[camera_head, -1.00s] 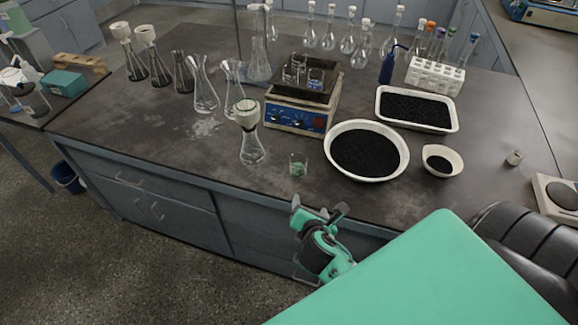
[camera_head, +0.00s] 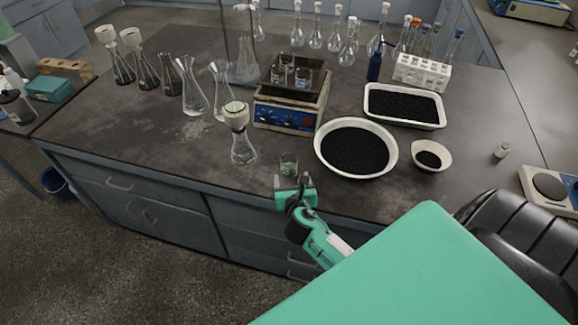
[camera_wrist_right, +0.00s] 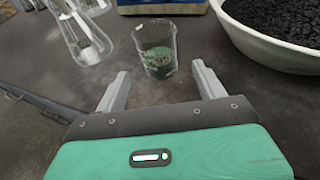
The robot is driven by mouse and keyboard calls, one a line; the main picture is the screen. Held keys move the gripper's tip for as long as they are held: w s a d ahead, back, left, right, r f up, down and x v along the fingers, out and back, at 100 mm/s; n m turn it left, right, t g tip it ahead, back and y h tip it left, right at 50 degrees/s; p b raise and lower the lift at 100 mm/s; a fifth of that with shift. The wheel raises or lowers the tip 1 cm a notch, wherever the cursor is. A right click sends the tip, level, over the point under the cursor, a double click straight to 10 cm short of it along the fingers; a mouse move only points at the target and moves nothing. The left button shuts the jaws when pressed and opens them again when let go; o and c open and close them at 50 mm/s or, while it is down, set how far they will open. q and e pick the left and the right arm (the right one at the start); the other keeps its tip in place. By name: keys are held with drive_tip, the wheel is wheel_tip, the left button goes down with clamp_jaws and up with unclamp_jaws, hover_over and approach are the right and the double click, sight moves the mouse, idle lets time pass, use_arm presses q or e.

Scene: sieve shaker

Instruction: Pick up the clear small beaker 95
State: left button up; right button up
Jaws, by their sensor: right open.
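The clear small beaker (camera_head: 289,163) stands upright near the front edge of the bench. In the right wrist view the beaker (camera_wrist_right: 157,50) has green print and stands just beyond and between my fingertips. My right gripper (camera_head: 296,182) is at the bench's front edge, on the near side of the beaker. In the right wrist view my right gripper (camera_wrist_right: 162,80) is open and empty, its two fingers pointing toward the beaker without visibly enclosing it. My left gripper is not in view.
A flask with a funnel (camera_head: 242,147) stands left of the beaker. A white bowl of black grains (camera_head: 319,150) is close on the right. A sieve shaker (camera_head: 281,114) stands behind. Bare bench lies at the left front.

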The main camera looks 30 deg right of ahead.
sight(290, 172)
drive_tip(key=shift+p+x, duration=0.5)
drive_tip(key=shift+x, duration=3)
drive_tip(key=shift+r, duration=0.1)
drive_tip(key=c, duration=1.1)
